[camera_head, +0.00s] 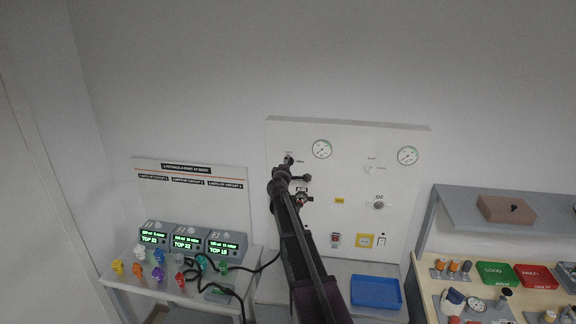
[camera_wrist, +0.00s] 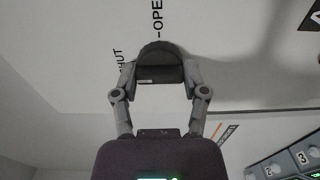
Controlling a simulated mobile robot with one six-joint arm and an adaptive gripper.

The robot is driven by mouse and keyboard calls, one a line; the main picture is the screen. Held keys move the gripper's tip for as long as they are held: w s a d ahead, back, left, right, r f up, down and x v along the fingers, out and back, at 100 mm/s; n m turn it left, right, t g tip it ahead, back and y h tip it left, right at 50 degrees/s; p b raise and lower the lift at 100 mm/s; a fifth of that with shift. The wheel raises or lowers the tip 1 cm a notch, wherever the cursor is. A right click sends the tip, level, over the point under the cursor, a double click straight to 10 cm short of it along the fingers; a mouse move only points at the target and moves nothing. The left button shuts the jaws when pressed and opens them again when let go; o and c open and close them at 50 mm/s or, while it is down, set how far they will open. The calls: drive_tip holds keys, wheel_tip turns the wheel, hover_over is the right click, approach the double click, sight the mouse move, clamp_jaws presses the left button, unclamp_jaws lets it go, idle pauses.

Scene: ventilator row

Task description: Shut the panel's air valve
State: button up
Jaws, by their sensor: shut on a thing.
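The white wall panel (camera_head: 350,220) stands upright at the middle of the head view. Its air valve is at the panel's upper left, mostly hidden behind my gripper (camera_head: 289,167). In the wrist view the valve's dark, rounded handle (camera_wrist: 160,50) sits between my two fingers (camera_wrist: 160,74), which are closed on it. "OPEN" is printed on the panel straight above the handle, and "SHUT" to its left. The handle's exact angle is hard to tell.
Pressure gauges (camera_head: 321,149) sit on the panel near my gripper. Ventilator units (camera_head: 187,241) with hoses stand on a table at left. A blue tray (camera_head: 376,292) lies below the panel. A bench with green (camera_head: 497,272) and red bins is at right.

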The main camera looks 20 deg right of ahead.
drive_tip(key=o, duration=1.2)
drive_tip(key=shift+d, duration=0.2)
drive_tip(key=shift+a, duration=0.1)
drive_tip(key=v, duration=1.2)
